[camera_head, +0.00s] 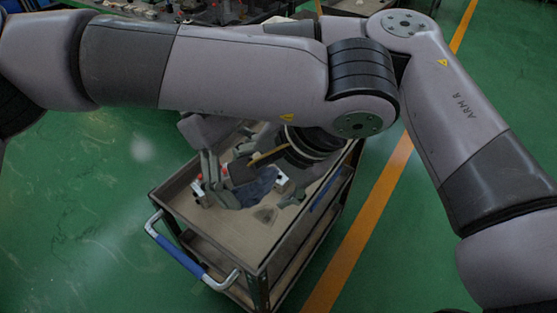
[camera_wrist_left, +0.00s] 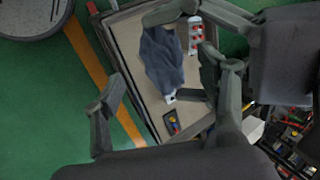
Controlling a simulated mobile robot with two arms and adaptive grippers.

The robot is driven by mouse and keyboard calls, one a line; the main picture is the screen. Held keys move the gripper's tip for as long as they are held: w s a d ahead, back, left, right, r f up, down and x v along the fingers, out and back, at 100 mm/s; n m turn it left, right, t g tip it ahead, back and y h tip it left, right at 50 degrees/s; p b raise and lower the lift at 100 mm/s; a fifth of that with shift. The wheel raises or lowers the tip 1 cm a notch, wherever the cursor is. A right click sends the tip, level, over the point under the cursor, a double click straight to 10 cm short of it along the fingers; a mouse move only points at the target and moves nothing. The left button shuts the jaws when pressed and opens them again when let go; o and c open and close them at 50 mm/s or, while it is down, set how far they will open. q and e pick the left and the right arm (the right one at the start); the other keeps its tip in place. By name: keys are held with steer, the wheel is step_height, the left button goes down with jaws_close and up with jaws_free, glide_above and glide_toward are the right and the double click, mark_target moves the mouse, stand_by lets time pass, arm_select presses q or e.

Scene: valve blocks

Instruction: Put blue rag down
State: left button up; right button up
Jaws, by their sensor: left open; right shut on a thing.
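The blue rag (camera_head: 258,187) hangs from my right gripper (camera_head: 236,178) over the cart top (camera_head: 232,232). In the left wrist view the rag (camera_wrist_left: 163,62) is crumpled and hangs from the right gripper (camera_wrist_left: 188,9), which is shut on it. Whether its lower end touches the cart top is not clear. My left gripper (camera_wrist_left: 155,82) is open, and its fingers spread either side of the rag in that view, empty.
A white valve block with red parts (camera_wrist_left: 195,35) stands beside the rag on the cart. A small dark item with coloured parts (camera_wrist_left: 173,123) lies near the cart's edge. The cart has a blue handle (camera_head: 178,252). Bare surface shows toward the handle. Green floor with an orange line (camera_head: 372,215) surrounds it.

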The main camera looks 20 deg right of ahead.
mark_target(259, 186)
arm_select(q)
steer(key=shift+x, duration=1.75)
steer(key=shift+c, duration=0.3)
steer(key=c, duration=1.1)
arm_select(e)
steer(key=shift+c, duration=0.6)
arm_select(q)
steer(key=shift+c, duration=0.6)
arm_select(e)
steer(key=o, duration=1.1)
steer(key=shift+r, duration=0.1)
